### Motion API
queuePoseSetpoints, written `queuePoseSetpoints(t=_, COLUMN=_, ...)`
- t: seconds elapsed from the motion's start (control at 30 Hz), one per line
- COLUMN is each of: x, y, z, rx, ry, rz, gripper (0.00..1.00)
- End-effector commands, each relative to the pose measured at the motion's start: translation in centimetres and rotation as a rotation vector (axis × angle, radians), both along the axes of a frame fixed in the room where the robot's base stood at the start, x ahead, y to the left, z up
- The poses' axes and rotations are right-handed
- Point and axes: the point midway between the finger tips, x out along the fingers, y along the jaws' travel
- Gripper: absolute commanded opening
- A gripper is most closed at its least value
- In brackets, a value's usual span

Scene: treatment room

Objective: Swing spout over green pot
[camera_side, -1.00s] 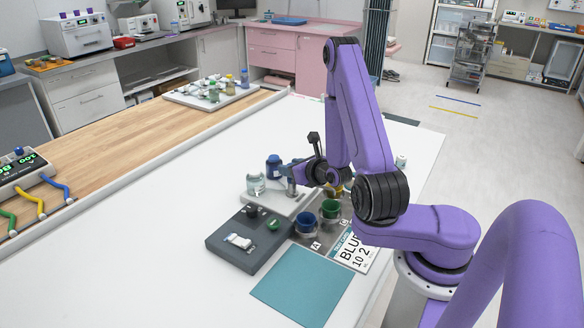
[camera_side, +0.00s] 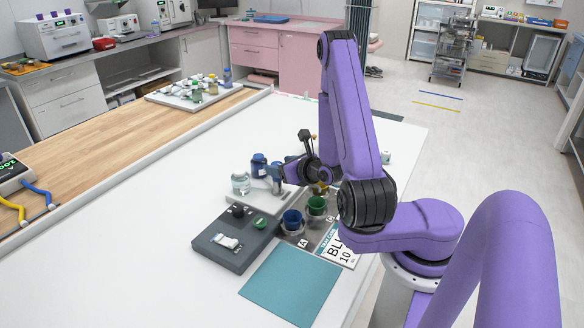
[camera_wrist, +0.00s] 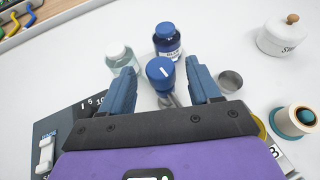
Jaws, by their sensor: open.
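The green pot (camera_side: 316,205) stands on a grey plate at the front right of the dispenser, beside the blue pot (camera_side: 292,219). In the wrist view a blue knob (camera_wrist: 160,70) tops a metal post, with a short metal part, seemingly the spout (camera_wrist: 170,100), just below it. My gripper (camera_side: 279,172) is open at the post. Its two blue fingers stand either side of the knob in the wrist view, with visible gaps. The spout is too small to make out in the side view. I cannot identify the green pot in the wrist view.
A clear jar (camera_side: 240,183) and a blue bottle (camera_side: 259,165) stand close to the post. A dark control box (camera_side: 235,240) and a teal mat (camera_side: 290,285) lie in front. A white lidded pot (camera_wrist: 283,38) is at the right.

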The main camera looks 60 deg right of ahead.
Motion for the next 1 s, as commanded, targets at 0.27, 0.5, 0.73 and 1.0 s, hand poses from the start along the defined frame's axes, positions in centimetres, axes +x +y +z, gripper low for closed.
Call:
queuePoseSetpoints(t=0.27, x=-1.6, y=0.7, z=0.8, rx=-0.001, ry=-0.001, rz=0.001, gripper=0.62)
queuePoseSetpoints(t=0.5, x=-3.0, y=1.2, z=1.4, rx=0.000, ry=-0.002, rz=0.001, gripper=0.62)
queuePoseSetpoints(t=0.73, x=-3.9, y=1.4, z=1.7, rx=-0.001, ry=0.000, rz=0.001, gripper=0.62)
queuePoseSetpoints(t=1.0, x=-4.1, y=1.5, z=1.8, rx=-0.001, ry=0.000, rz=0.001, gripper=0.62)
